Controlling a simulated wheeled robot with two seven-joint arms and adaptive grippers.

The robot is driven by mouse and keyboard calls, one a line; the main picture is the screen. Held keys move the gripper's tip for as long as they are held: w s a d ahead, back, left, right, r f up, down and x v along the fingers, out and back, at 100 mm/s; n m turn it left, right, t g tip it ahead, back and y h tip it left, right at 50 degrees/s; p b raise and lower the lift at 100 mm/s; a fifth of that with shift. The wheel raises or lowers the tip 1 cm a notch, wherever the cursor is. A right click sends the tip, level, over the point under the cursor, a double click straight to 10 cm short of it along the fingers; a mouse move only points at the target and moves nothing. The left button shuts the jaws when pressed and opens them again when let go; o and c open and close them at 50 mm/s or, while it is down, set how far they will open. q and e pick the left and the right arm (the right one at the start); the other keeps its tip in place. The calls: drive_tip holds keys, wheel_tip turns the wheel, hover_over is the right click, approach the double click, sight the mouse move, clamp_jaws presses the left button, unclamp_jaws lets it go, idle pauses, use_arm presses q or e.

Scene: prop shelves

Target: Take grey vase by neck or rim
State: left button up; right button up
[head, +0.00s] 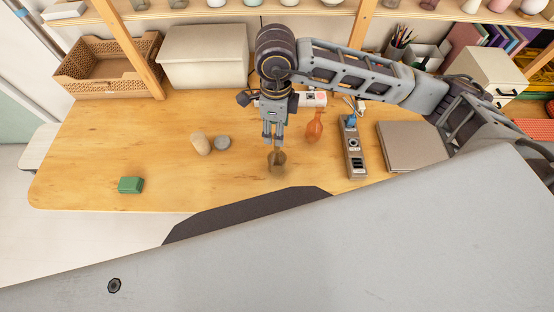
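My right gripper (273,140) points down over the table, its arm coming in from the right. Its two fingers show close together with a narrow gap. Directly below the fingertips is a small brownish-grey vessel (277,161), which may be the grey vase. Whether the fingers touch its top or are around it cannot be told from this view. A short grey round object (222,143) stands to the left, beside a beige cylinder (201,144). My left gripper is not in view.
An orange vase (314,128) stands close right of the gripper, then a grey power strip (353,148) and a grey closed box (410,146). A green block (130,185) lies at the left. The wooden table (90,150) is mostly clear there. Shelf posts and boxes line the back.

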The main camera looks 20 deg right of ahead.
drive_tip(key=shift+f, duration=0.1)
idle(0.3)
drive_tip(key=p, duration=0.2)
hover_over(277, 156)
drive_tip(key=w, duration=0.2)
drive_tip(key=shift+f, duration=2.55)
drive_tip(key=shift+s+d, duration=0.2)
drive_tip(key=shift+s, duration=0.05)
clamp_jaws()
